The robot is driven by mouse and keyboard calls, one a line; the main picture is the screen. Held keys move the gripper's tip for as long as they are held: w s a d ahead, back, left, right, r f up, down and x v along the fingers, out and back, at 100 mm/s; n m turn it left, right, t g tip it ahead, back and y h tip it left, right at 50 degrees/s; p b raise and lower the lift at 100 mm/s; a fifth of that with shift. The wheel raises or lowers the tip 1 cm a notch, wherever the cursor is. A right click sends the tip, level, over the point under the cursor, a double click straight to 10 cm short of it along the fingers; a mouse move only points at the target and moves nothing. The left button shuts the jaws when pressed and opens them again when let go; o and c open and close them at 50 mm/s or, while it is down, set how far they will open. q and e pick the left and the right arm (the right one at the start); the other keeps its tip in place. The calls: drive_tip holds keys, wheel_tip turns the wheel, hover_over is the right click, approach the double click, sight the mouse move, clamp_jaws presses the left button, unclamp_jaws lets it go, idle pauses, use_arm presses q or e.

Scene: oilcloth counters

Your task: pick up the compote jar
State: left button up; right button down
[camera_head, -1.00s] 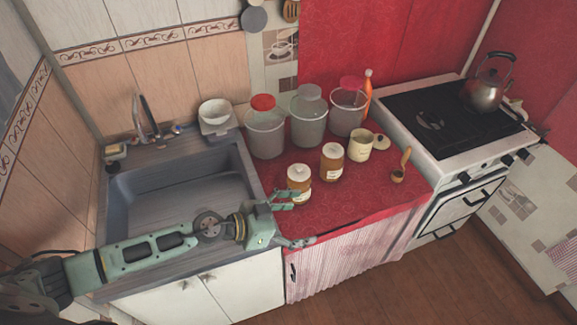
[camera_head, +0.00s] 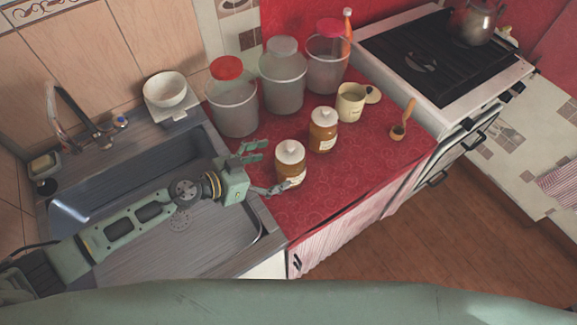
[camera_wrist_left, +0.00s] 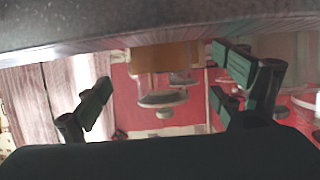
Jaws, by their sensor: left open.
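Two amber jars with pale lids stand upright on the red oilcloth; I cannot tell by label which is the compote jar. The nearer jar (camera_head: 290,163) is just ahead of my left gripper (camera_head: 268,169). The other jar (camera_head: 323,131) stands behind it to the right. My left gripper is open and empty, one finger toward the far side and one toward the near side of the nearer jar. In the left wrist view, which looks upside down, an amber jar (camera_wrist_left: 160,57) shows between the spread fingers (camera_wrist_left: 165,95). Contact is not visible. My right gripper is not in view.
Several clear lidded containers (camera_head: 234,108) line the back of the red counter (camera_head: 345,178). A cream mug (camera_head: 350,104) and a wooden scoop (camera_head: 400,127) stand right of the jars. The sink (camera_head: 140,175) is left, the stove (camera_head: 430,60) right. The counter's front right is clear.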

sight(277, 168)
use_arm(q)
drive_tip(key=x, duration=0.2)
drive_tip(key=f+b+x, duration=0.1)
drive_tip(key=x, duration=0.1)
drive_tip(key=shift+s+a, duration=0.1)
drive_tip(key=shift+s, duration=0.05)
drive_tip(key=shift+w+d+f, duration=0.15)
drive_tip(key=shift+w+d, duration=0.2)
drive_tip(key=shift+s, duration=0.1)
drive_tip(key=shift+c, duration=0.6)
drive_tip(key=c, duration=1.9)
drive_tip(key=shift+r, duration=0.25)
